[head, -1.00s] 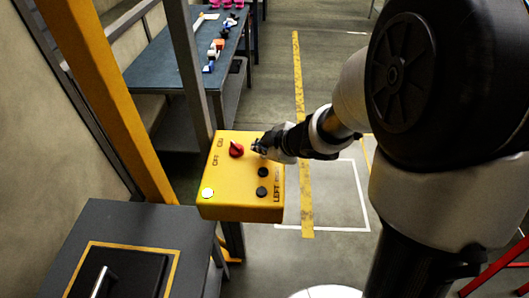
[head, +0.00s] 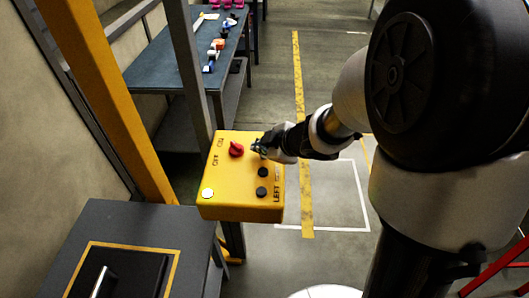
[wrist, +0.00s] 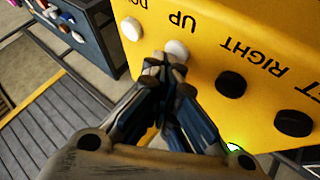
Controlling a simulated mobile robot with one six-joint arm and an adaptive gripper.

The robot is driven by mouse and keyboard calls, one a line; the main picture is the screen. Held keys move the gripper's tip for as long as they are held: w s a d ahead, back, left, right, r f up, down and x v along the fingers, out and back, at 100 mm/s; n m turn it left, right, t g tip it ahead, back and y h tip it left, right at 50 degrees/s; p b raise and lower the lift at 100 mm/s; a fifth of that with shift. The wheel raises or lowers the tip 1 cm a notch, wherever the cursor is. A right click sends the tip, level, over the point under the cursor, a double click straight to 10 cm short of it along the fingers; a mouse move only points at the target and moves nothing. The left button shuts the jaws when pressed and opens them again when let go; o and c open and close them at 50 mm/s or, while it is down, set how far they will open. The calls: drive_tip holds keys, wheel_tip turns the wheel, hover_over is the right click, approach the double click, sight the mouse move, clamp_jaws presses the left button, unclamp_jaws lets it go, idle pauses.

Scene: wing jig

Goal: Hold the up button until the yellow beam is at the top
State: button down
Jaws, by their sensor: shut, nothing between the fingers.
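The yellow control box (head: 235,190) stands in the middle of the head view and fills the upper right of the wrist view (wrist: 262,50). The up button (wrist: 177,50) is a white round button beside the word UP. My gripper (wrist: 166,68) is shut and empty, its fingertips right at the up button's edge; I cannot tell whether they press it. In the head view my gripper (head: 260,150) is at the box's far right part and hides the up button. A yellow beam-like post (head: 108,105) slants along the left; I cannot tell whether it is the beam named.
Another white button (wrist: 131,28) and two black ones, right (wrist: 230,84) and left (wrist: 293,123), flank the up button. A red knob (head: 236,149) and a pale lamp (head: 207,193) are on the box. A blue-topped table (head: 170,62) stands behind.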

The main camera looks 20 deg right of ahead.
sight(263, 156)
drive_tip(key=shift+r, duration=0.15)
drive_tip(key=shift+r+p, duration=0.75)
drive_tip(key=shift+p, duration=0.25)
wheel_tip(263, 156, up, 5)
drive_tip(key=p, duration=0.5)
